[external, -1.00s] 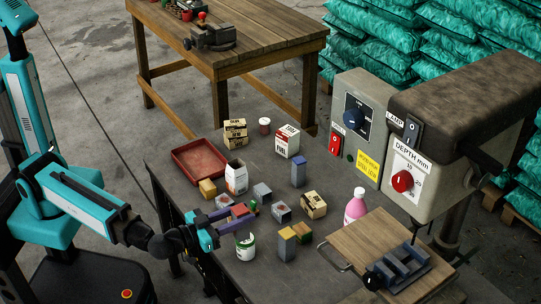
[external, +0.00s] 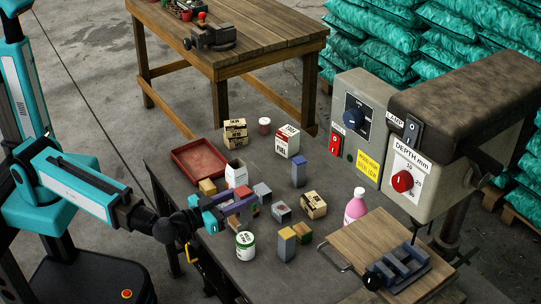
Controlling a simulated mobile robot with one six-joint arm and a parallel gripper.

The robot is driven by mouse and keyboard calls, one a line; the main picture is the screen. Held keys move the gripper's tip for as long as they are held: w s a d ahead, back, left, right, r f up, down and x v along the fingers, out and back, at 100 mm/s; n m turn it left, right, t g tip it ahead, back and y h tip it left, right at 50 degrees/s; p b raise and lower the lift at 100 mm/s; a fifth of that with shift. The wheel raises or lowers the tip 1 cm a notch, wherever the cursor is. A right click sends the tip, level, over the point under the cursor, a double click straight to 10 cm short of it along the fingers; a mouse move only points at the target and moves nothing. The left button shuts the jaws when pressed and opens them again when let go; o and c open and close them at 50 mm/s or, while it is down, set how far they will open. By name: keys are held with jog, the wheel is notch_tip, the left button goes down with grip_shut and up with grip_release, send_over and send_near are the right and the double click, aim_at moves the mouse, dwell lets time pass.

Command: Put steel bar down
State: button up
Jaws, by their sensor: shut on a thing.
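My gripper (external: 238,205), with purple fingers, reaches in from the left over the dark bench top (external: 330,270). It is shut on the steel bar, which is mostly hidden between the fingers, so its tilt and any contact below cannot be told. The fingers are among small blocks, in front of a white carton (external: 236,174) and behind a white-and-green can (external: 245,246). A grey block (external: 262,192) stands just beyond the fingertips.
A red tray (external: 199,161) lies at the bench's left. A pink bottle (external: 355,206) and a drill press (external: 430,150) stand right. Bare bench shows around the can.

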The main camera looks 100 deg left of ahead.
aim_at(238, 219)
jog(key=shift+f, duration=0.1)
jog(key=shift+f+p, duration=0.4)
jog(key=shift+f, duration=1.7)
jog(key=shift+f, duration=0.15)
jog(key=shift+f+p, duration=0.3)
jog(key=shift+f, duration=1.35)
jog(key=shift+f+b, duration=0.15)
jog(key=shift+b, duration=0.2)
jog(key=o, duration=1.3)
jog(key=shift+c, duration=0.2)
jog(key=shift+r+p, duration=0.2)
jog(key=shift+p, duration=0.2)
